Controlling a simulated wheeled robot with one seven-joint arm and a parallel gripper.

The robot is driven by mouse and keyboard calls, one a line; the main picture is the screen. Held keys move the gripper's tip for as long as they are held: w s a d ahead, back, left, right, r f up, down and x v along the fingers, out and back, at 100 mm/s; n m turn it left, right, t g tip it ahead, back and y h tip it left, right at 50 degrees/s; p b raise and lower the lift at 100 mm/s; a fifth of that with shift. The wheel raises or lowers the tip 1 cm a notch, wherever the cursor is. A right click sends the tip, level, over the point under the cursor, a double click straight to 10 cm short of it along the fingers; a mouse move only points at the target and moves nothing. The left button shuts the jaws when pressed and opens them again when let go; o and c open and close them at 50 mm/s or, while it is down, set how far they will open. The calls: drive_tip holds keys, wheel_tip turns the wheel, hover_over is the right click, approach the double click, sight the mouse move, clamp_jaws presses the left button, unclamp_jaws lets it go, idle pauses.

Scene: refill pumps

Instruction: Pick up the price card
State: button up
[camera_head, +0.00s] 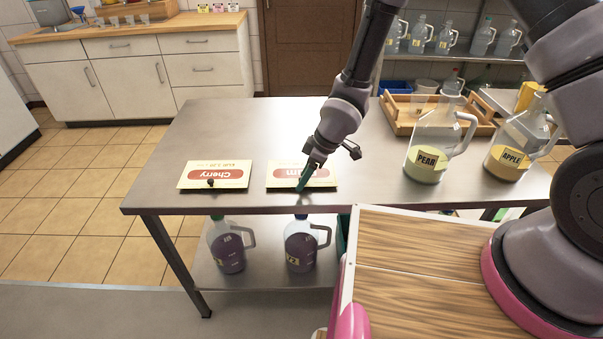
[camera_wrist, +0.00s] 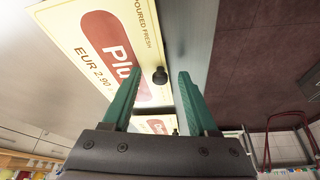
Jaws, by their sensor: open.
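Two yellow price cards with red labels lie near the front edge of the steel table. The Cherry card (camera_head: 232,183) is on the left, with a small black knob (camera_head: 210,182) at its front. The Plum card (camera_head: 325,182) is to its right, partly hidden by my gripper (camera_head: 303,185). In the wrist view the Plum card (camera_wrist: 90,32) fills the upper left, and its black knob (camera_wrist: 160,75) shows between my open green fingers (camera_wrist: 160,82). Nothing is held. I cannot tell whether the fingers touch the card. The Cherry card (camera_wrist: 152,125) shows farther off.
The steel table (camera_head: 205,130) is clear behind the cards. A pear jug (camera_head: 428,150) and an apple jug (camera_head: 507,150) stand at right, before a wooden tray (camera_head: 400,117). Two dark-filled jugs (camera_head: 228,250) (camera_head: 300,250) stand on the lower shelf.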

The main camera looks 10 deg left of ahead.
clamp_jaws()
drive_tip(key=shift+r, duration=0.1)
wheel_tip(320, 180, up, 15)
idle(1.0)
